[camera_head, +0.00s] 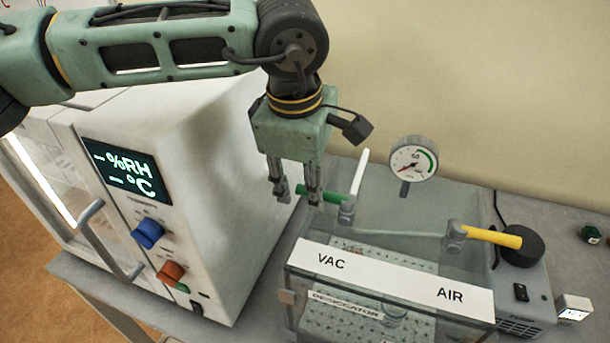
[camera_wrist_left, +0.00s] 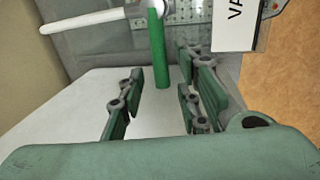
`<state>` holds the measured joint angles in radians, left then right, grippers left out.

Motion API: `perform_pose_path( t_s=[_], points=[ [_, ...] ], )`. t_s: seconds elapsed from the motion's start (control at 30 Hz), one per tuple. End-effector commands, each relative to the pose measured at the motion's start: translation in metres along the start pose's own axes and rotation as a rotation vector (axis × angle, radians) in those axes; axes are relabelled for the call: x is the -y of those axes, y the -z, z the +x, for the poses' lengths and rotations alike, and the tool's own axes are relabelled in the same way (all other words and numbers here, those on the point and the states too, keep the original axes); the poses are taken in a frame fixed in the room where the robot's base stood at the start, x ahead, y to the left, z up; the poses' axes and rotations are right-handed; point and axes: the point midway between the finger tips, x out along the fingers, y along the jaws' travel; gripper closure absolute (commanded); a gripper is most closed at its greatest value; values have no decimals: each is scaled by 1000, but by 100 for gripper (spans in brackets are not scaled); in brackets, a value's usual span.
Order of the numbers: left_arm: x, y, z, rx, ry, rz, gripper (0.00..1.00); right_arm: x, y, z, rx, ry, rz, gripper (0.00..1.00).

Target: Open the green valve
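The green valve handle (camera_head: 322,195) sticks out to the left from a grey valve body (camera_head: 347,210) at the back of the desiccator, by the VAC label. My left gripper (camera_head: 297,192) hangs over the handle's free end from above, pointing down. In the left wrist view the handle (camera_wrist_left: 157,50) runs between the two fingers (camera_wrist_left: 160,95), its tip near the fingertips. The fingers are spread, with a visible gap on both sides of the handle. In the head view one finger partly hides the handle. My right gripper is in neither view.
The clear desiccator box (camera_head: 400,215) bears a white VAC and AIR strip (camera_head: 390,280). A yellow valve handle (camera_head: 495,236) is at its right, and a pressure gauge (camera_head: 413,160) stands behind. A white humidity chamber (camera_head: 215,190) stands close at left.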

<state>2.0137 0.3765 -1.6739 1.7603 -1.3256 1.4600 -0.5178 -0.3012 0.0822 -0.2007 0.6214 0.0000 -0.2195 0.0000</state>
Motion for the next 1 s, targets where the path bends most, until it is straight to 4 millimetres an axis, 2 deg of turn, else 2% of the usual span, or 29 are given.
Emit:
perform_pose_path(
  t_s=[0.2,0.57,1.0],
  points=[
    [0,0,1,0,0,1,70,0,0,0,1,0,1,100],
    [0,0,0,0,-1,0,100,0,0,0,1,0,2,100],
    [0,0,0,1,-2,-1,100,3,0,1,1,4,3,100]
  ],
)
